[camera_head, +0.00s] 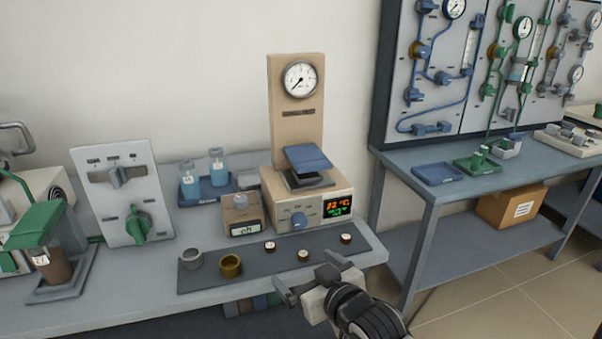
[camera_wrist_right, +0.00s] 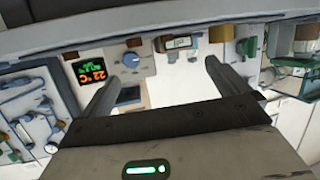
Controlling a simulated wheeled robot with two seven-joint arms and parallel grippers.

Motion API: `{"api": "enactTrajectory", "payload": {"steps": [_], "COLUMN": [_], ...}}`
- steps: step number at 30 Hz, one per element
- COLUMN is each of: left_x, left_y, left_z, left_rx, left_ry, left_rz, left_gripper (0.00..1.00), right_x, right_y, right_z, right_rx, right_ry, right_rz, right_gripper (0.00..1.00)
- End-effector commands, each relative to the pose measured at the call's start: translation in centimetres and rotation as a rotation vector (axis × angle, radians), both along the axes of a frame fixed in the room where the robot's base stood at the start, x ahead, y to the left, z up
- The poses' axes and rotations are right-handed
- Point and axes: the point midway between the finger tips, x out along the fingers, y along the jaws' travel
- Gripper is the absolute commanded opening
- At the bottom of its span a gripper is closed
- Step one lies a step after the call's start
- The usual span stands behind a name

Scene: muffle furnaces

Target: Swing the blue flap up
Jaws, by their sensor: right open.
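The blue flap (camera_head: 307,158) lies over the top opening of a beige furnace unit (camera_head: 276,204), slightly tilted, above a dark square frame (camera_head: 306,180). The unit has a blue knob (camera_head: 299,222) and a lit display (camera_head: 337,207) on its front. My right gripper (camera_head: 308,274) is open and empty, in front of the bench's front edge, below and apart from the flap. In the right wrist view, the scene appears upside down; a blue patch that looks like the flap (camera_wrist_right: 128,95) shows between the open fingers (camera_wrist_right: 165,72). My left gripper is not in view.
A dark mat (camera_head: 217,280) before the unit holds a grey cup (camera_head: 190,258), a brass cup (camera_head: 231,265) and several small round pieces. A small beige meter (camera_head: 241,214) and a blue bottle tray (camera_head: 206,192) stand left. A tall gauge panel (camera_head: 298,120) rises behind the flap.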

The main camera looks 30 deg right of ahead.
Motion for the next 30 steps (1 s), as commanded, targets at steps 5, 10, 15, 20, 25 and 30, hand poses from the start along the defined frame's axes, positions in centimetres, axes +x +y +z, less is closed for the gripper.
{"api": "enactTrajectory", "payload": {"steps": [5,10,15,20,25,30], "left_x": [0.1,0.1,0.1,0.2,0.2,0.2], "left_y": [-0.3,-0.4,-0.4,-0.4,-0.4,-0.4], "left_z": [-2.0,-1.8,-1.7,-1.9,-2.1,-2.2], "left_rx": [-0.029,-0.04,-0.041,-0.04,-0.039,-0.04], "left_ry": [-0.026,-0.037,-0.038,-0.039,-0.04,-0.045], "left_rz": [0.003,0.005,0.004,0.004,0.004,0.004], "left_gripper": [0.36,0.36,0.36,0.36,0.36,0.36], "right_x": [4.9,6.0,8.0,11.3,15.0,18.2], "right_y": [-7.3,-10.1,-10.7,-11.5,-12.3,-13.1], "right_z": [7.1,10.4,10.7,10.7,10.6,10.6], "right_rx": [0.006,0.021,0.022,0.022,0.022,0.021], "right_ry": [-0.222,-0.296,-0.299,-0.298,-0.298,-0.297], "right_rz": [-0.164,-0.225,-0.228,-0.227,-0.226,-0.226], "right_gripper": [1.0,1.0,1.0,1.0,1.0,1.0]}}
